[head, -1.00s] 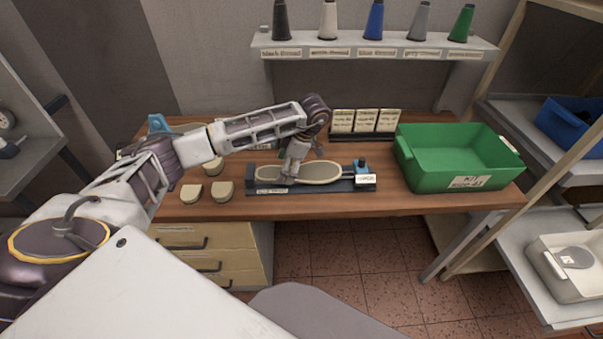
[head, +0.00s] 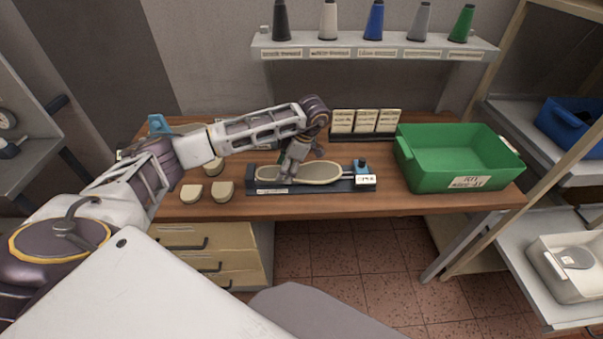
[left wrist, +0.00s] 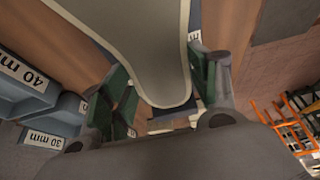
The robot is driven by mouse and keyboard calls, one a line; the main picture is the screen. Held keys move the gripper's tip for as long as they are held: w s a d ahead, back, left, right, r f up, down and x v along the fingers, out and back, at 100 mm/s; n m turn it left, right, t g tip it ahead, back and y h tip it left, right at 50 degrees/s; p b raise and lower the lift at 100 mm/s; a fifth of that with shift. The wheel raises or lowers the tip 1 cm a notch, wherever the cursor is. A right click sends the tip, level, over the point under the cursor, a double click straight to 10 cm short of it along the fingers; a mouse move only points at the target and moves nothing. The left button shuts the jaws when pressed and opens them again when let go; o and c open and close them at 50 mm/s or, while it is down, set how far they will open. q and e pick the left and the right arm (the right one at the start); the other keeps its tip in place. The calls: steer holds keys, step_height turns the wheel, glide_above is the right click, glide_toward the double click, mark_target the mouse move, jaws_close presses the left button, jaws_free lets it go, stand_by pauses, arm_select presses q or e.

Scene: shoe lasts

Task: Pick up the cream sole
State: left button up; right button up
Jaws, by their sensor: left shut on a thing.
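The cream sole (head: 318,172) lies lengthwise over a dark measuring stand (head: 310,187) near the table's front edge. I cannot tell whether it touches the stand. My left gripper (head: 288,177) reaches down onto the sole's left part and is shut on it. In the left wrist view, the sole (left wrist: 160,50) is grey with a pale rim, and its rounded end lies between the green-padded fingers of the left gripper (left wrist: 160,92). The gripper hides part of the sole in the head view. My right gripper is not in view.
Several cream heel-shaped pieces (head: 222,191) lie left of the stand. A green bin (head: 455,178) stands at the table's right, and label cards (head: 366,121) stand behind. A shelf (head: 375,46) with thread cones hangs above. Blocks marked 40 mm and 30 mm (left wrist: 30,85) show in the wrist view.

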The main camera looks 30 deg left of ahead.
arm_select(q)
steer(key=shift+r, duration=0.85)
step_height(320, 180, up, 2)
steer(key=shift+w+r+p, duration=0.1)
steer(key=shift+r+p, duration=0.15)
steer(key=shift+p, duration=0.1)
step_height(320, 180, up, 3)
steer(key=shift+f+p, duration=0.15)
steer(key=shift+p, duration=0.2)
steer(key=shift+r+p, duration=0.35)
steer(key=shift+r, duration=1.15)
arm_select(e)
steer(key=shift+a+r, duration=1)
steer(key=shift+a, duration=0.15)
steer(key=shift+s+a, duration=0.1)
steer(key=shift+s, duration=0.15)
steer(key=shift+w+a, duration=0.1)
